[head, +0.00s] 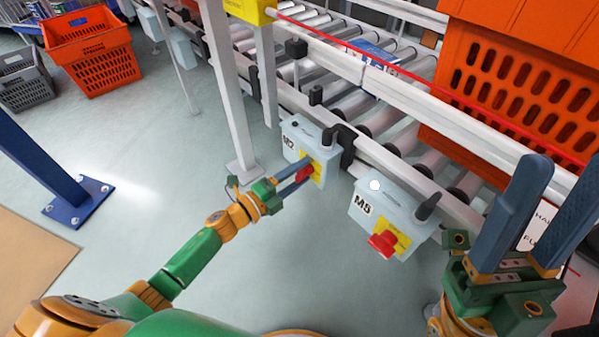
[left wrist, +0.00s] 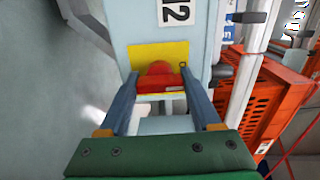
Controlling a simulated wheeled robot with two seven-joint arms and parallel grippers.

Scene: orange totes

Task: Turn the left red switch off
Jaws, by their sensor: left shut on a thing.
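The left red switch (head: 304,173) sits on a yellow plate on the grey box marked M2 (head: 309,141), which is fixed to the conveyor frame. My left gripper (head: 302,170) reaches it from the left and is shut on the switch. In the left wrist view the red switch (left wrist: 160,78) lies between the two blue fingers (left wrist: 161,92).
A roller conveyor (head: 365,125) runs behind the boxes. A large orange tote (head: 520,90) stands on it at the right. Orange and grey baskets (head: 95,50) stand on the floor at the upper left. A blue post (head: 40,155) rises at the left. The floor between is clear.

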